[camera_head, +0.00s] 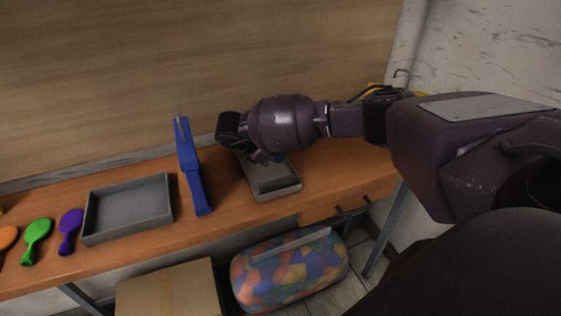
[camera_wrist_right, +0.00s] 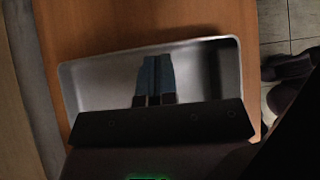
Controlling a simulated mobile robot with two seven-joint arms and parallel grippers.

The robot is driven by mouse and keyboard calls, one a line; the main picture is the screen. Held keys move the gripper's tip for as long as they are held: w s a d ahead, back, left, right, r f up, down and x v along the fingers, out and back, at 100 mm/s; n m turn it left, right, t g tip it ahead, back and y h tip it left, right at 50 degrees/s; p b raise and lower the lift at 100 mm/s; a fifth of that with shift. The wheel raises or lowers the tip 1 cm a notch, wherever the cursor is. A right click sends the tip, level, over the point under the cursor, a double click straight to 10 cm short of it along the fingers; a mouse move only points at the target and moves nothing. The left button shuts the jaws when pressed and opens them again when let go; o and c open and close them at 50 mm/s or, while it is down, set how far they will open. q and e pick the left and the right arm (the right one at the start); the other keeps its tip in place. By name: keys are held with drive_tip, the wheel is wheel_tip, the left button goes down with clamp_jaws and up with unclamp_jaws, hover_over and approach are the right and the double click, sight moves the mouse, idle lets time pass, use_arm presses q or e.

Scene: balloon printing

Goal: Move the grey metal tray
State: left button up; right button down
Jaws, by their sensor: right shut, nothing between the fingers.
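A small grey metal tray (camera_head: 284,193) with rounded corners lies on the wooden table, right of the blue stand. My right gripper (camera_wrist_right: 154,99) is above this tray, with its fingers together and nothing between them. In the right wrist view the tray (camera_wrist_right: 98,84) spreads around the fingertips, and a dark plate of my gripper hides its near part. In the head view my right arm covers the tray's back part. A larger grey rectangular tray (camera_head: 128,233) sits further left and looks empty. I cannot see my left gripper.
A blue stand (camera_head: 192,170) rises between the two trays. Purple (camera_head: 70,230), green (camera_head: 37,240) and orange (camera_head: 8,237) balloons lie at the left. A cardboard box (camera_head: 170,289) and a colourful patterned bag (camera_head: 290,275) are on the floor below. A wall backs the table.

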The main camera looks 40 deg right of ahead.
sight(289, 165)
wheel_tip(289, 165, down, 3)
drive_tip(key=shift+r, duration=0.2)
drive_tip(key=shift+s+d, duration=0.15)
drive_tip(key=shift+d, duration=0.4)
use_arm(q)
drive_tip(key=shift+s+f, duration=0.25)
drive_tip(key=shift+s, duration=0.05)
use_arm(e)
drive_tip(key=shift+f, duration=0.1)
use_arm(q)
drive_tip(key=shift+w, duration=0.15)
